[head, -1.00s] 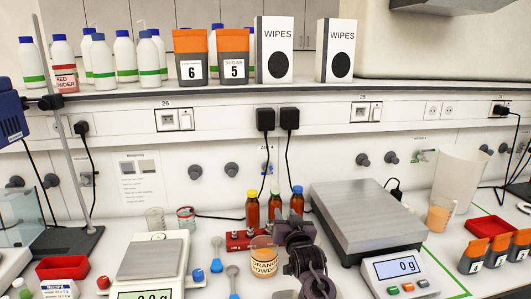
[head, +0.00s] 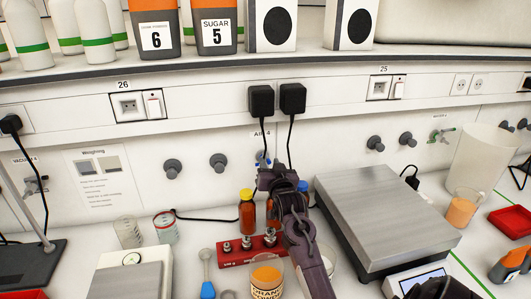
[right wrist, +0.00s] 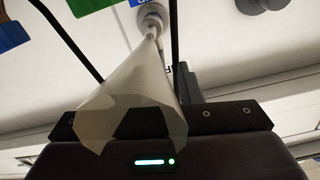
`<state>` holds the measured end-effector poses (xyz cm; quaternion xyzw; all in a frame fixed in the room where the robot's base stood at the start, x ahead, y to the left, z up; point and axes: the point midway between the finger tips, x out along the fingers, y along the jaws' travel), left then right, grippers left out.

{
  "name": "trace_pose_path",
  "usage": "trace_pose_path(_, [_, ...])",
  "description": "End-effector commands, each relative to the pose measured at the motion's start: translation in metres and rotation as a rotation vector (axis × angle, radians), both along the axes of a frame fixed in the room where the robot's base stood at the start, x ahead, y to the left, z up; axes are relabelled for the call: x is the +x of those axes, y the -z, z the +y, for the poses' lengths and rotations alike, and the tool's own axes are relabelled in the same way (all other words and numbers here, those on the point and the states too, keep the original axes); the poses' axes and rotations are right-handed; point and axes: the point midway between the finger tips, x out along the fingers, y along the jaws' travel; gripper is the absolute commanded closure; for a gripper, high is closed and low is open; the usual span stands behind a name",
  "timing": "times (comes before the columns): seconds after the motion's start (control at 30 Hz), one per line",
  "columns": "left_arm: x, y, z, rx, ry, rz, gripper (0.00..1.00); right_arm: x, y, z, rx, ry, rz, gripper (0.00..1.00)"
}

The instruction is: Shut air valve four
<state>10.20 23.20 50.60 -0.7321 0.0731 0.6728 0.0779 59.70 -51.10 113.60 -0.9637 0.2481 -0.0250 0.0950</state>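My left gripper is not in view.
Two black plugs (head: 277,99) with hanging cords are above the valve. Grey knobs (head: 218,163) are on either side. Below stand a red rack (head: 236,254), a bottle with a yellow cap (head: 247,212) and an orange powder jar (head: 266,275). A large scale (head: 385,214) is at right.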

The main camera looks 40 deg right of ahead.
Motion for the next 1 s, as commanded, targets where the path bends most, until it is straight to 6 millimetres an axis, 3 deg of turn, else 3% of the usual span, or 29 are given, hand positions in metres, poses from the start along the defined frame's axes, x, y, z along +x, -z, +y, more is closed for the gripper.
trace_pose_path(0.3, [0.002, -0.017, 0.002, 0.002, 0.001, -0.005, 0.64, 0.038, -0.002, -0.021, 0.000, 0.000, -0.001, 0.68])
trace_pose_path(0.73, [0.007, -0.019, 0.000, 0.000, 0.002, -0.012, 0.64, 0.046, 0.000, -0.025, -0.001, -0.001, 0.000, 0.68])
trace_pose_path(1.0, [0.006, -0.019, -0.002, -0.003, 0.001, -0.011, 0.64, 0.046, 0.000, -0.025, 0.000, 0.000, 0.000, 1.00])
